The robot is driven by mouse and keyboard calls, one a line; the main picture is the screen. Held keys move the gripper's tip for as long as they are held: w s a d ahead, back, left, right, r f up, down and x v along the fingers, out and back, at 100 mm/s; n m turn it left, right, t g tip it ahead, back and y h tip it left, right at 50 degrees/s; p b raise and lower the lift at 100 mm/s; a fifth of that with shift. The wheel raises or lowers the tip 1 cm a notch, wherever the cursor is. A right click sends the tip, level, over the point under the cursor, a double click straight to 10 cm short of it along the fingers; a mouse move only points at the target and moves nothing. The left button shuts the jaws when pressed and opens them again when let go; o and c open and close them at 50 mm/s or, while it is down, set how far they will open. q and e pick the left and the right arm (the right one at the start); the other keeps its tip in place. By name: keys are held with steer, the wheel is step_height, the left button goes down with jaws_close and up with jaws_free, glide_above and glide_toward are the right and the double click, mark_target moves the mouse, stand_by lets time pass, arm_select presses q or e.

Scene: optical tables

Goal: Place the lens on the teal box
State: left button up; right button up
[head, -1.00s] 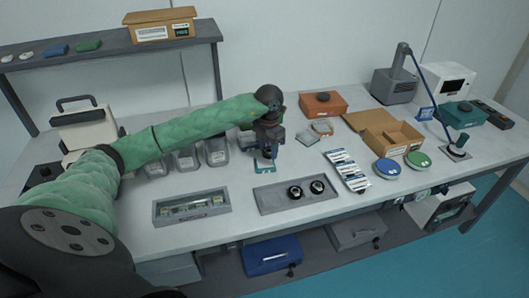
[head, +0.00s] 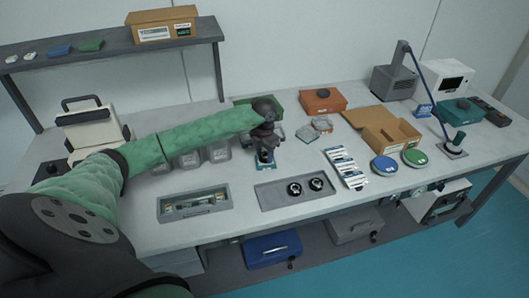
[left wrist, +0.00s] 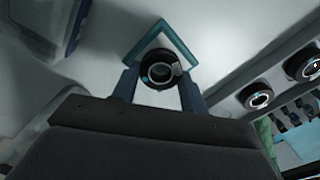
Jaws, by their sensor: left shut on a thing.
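My left gripper (head: 265,158) is low over the table, left of the middle. In the left wrist view its two blue-grey fingers stand on either side of a black ring-shaped lens (left wrist: 158,69), and it is shut on the lens. A teal-edged square (left wrist: 180,38) lies just beyond the lens; whether the lens touches it I cannot tell. My right gripper is not in view.
A grey tray (head: 268,203) with two black round lenses lies in front of the gripper. A green bin (head: 243,102) is behind it. An orange box (head: 323,107), an open cardboard box (head: 385,137), round tins and a lamp (head: 452,150) stand between it and the teal box.

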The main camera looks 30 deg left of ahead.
mark_target(265, 155)
arm_select(q)
steer(key=shift+f, duration=0.1)
steer(key=o, duration=1)
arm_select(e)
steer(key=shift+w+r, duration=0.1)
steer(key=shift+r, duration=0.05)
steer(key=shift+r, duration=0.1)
arm_select(q)
steer(key=shift+r, duration=0.2)
steer(key=shift+r+b, duration=0.3)
step_height(265, 155, up, 11)
steer(key=b, duration=0.4)
steer(key=shift+r+b, duration=0.15)
steer(key=shift+b, duration=0.2)
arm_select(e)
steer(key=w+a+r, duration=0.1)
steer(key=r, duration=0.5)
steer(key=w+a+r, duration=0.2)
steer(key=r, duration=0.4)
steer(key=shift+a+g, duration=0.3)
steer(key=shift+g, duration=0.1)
